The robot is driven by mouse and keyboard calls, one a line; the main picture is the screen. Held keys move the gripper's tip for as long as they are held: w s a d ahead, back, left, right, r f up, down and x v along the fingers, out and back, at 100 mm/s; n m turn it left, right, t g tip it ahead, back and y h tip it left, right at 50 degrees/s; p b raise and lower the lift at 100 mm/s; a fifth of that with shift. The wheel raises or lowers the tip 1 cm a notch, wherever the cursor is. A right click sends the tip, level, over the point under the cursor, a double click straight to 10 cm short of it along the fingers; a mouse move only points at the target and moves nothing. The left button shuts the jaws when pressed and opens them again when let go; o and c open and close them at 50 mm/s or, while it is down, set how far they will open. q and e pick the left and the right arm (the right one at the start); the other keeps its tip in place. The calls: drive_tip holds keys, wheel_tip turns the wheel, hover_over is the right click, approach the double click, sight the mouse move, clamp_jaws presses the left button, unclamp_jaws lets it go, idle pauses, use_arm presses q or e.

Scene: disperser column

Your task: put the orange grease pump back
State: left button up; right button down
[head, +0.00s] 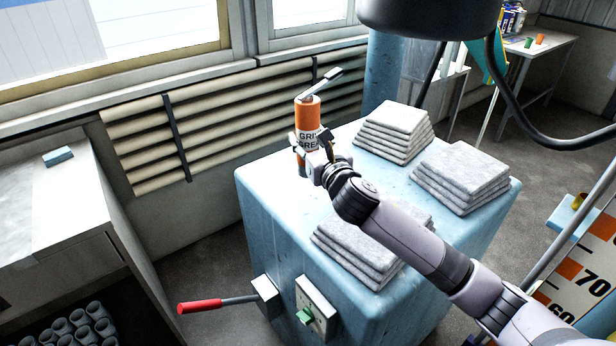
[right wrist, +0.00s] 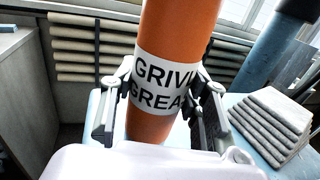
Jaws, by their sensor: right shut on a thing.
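The orange grease pump (head: 308,116) is an upright orange cylinder with a white lettered label and a pale lever on top. It is at the far left corner of the blue block's top (head: 268,184) in the head view. My right gripper (head: 306,146) is shut around its label. In the right wrist view the pump (right wrist: 178,38) stands between the two fingers of the right gripper (right wrist: 158,92), slightly tilted in the picture. My left gripper is not in view.
Stacks of grey cloths (head: 396,128) (head: 460,174) (head: 362,250) take up much of the block's top. A black cable hangs at upper right. Slatted panels (head: 230,115) line the wall behind.

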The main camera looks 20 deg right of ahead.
wheel_tip(320, 180, down, 10)
drive_tip(key=shift+r+b, duration=0.1)
drive_tip(key=shift+b, duration=0.4)
drive_tip(key=c, duration=1.4)
unclamp_jaws()
drive_tip(key=shift+f, duration=0.25)
drive_tip(key=o, duration=0.5)
drive_tip(key=shift+s+r, duration=0.1)
drive_tip(key=s, duration=0.4)
drive_tip(key=s+b, duration=0.1)
drive_tip(key=s, duration=0.3)
drive_tip(key=s+d, duration=0.1)
drive_tip(key=s, duration=0.3)
drive_tip(key=shift+r, duration=0.1)
